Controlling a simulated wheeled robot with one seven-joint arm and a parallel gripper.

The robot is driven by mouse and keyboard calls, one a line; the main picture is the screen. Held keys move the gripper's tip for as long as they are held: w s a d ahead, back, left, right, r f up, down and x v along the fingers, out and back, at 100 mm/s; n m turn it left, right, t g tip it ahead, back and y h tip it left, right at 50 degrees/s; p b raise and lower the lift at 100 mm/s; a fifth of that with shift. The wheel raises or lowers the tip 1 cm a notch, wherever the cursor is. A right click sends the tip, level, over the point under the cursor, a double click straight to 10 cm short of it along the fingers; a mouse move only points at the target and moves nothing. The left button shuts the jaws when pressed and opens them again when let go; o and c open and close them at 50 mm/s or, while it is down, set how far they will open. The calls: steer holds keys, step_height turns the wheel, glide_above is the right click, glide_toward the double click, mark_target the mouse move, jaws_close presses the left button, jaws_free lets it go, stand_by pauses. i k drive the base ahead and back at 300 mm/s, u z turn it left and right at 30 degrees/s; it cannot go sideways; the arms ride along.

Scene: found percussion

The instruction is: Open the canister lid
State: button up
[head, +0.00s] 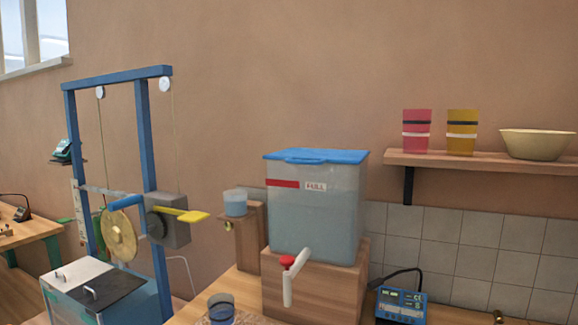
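A clear, box-shaped canister (322,215) with bluish contents stands on a wooden block (312,286) right of the middle in the head view. Its flat blue lid (315,156) lies across the top and looks closed. The front has a red strip and a small white label. A white spout with a red tap (289,264) sticks out low on the front. My gripper is not in view.
A blue frame (147,140) with pulleys, a brass disc (119,234) and a yellow lever (186,215) stands left. A cup (236,202) sits on a wooden stand beside the canister. A blue meter (401,305) lies front right. A wall shelf (478,163) holds two cups and a bowl.

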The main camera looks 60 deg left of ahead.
mark_target(300, 157)
steer(key=u, duration=3.05)
steer(key=k, duration=0.9)
steer(key=z, duration=0.9)
steer(key=i, duration=1)
